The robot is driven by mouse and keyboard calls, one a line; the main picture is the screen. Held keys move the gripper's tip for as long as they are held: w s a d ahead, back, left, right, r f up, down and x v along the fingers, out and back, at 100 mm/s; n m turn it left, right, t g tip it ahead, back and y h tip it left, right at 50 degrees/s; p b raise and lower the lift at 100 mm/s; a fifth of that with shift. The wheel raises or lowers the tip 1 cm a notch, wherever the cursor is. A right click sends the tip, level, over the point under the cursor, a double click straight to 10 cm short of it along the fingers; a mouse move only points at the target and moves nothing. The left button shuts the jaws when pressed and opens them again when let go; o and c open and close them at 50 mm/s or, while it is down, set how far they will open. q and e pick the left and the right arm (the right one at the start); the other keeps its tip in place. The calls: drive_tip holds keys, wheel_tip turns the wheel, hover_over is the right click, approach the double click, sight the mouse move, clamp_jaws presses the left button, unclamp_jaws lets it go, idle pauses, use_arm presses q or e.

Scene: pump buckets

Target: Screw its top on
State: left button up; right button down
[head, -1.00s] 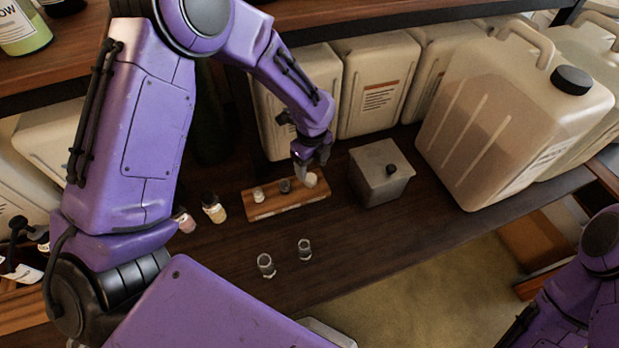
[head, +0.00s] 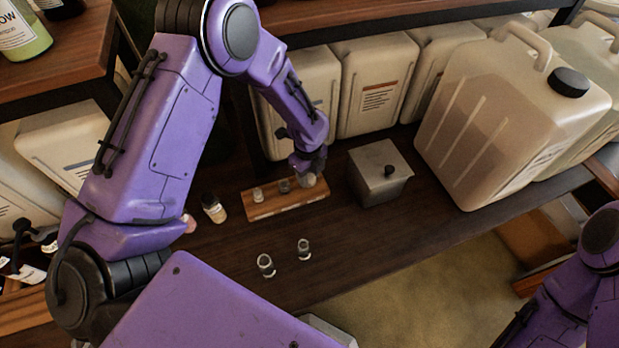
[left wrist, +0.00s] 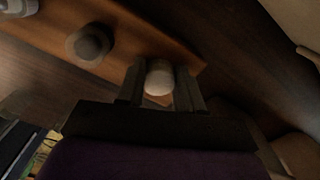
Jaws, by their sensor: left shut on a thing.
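A wooden rack (head: 290,206) stands on the dark bench and holds small round-topped pieces in a row. My left gripper (head: 308,172) is at the rack's right end, pointing down. In the left wrist view its two fingers (left wrist: 159,84) are shut on a pale round top (left wrist: 159,78), one finger on each side. The fingers hide whether the top sits on anything below. A grey capped piece (left wrist: 90,43) is in the rack beside it. Two small clear glass vials (head: 265,265) (head: 304,249) stand apart on the bench in front. My right gripper is outside the picture.
A grey metal box (head: 378,178) with a black knob stands close right of the rack. A large jug (head: 500,115) is farther right, with several pale canisters (head: 372,85) behind. The bench around the vials is clear.

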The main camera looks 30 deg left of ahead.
use_arm(q)
drive_tip(key=shift+r, duration=0.1)
drive_tip(key=shift+r, duration=0.2)
wheel_tip(320, 180, up, 3)
drive_tip(key=shift+f+b, duration=0.1)
drive_tip(key=shift+b, duration=0.7)
drive_tip(key=s+r+b, duration=0.1)
drive_tip(key=s+r, duration=0.8)
drive_tip(key=s, duration=0.5)
drive_tip(key=shift+a+r, duration=0.3)
drive_tip(key=shift+a, duration=0.05)
drive_tip(key=shift+w, duration=0.1)
